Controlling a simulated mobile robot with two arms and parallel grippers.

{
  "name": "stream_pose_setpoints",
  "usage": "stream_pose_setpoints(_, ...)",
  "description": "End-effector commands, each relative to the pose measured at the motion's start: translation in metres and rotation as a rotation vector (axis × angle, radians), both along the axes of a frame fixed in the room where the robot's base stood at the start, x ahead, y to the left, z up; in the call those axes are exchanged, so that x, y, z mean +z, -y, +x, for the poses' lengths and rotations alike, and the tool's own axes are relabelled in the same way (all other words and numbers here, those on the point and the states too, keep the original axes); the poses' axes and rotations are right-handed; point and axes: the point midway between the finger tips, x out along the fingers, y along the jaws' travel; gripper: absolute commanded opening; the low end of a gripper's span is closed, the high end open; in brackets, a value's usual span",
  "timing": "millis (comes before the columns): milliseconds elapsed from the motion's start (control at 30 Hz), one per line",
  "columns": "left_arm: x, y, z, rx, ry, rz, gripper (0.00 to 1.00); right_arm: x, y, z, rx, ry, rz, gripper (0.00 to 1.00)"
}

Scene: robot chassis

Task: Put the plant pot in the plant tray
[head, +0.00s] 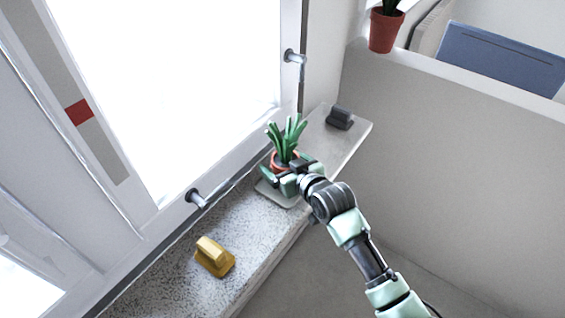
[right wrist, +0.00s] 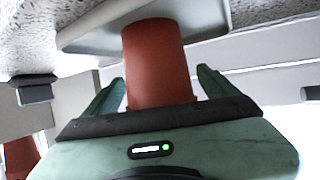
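The plant pot (head: 284,160) is red-brown with a green spiky plant and stands on the window ledge side. It fills the middle of the right wrist view (right wrist: 157,65), where its base overlaps the plant tray. The plant tray (head: 277,195) is a flat, light grey plate on the ledge; its rim also shows in the wrist view (right wrist: 85,37). Whether the base touches the tray is unclear. My right gripper (right wrist: 162,85) has one finger on each side of the pot, with a narrow gap visible at the right finger. My left gripper is out of view.
A yellow object (head: 214,257) lies on the speckled ledge (head: 190,285) nearer me. A dark grey object (head: 340,117) lies at its far end. Window handles (head: 197,198) stick out beside the ledge. A second potted plant (head: 385,30) stands on the partition at upper right.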

Motion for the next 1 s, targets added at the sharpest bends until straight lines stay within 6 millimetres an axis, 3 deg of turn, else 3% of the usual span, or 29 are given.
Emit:
stream_pose_setpoints(367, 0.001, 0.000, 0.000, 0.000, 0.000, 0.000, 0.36, 0.004, 0.002, -0.003, 0.000, -0.001, 0.000, 0.87)
stream_pose_setpoints(800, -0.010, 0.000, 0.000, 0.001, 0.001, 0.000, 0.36, 0.035, 0.040, -0.071, 0.001, 0.001, -0.002, 0.87)
stream_pose_setpoints(1000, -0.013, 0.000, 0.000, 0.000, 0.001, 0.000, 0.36, 0.046, 0.051, -0.092, 0.000, 0.000, 0.001, 0.87)
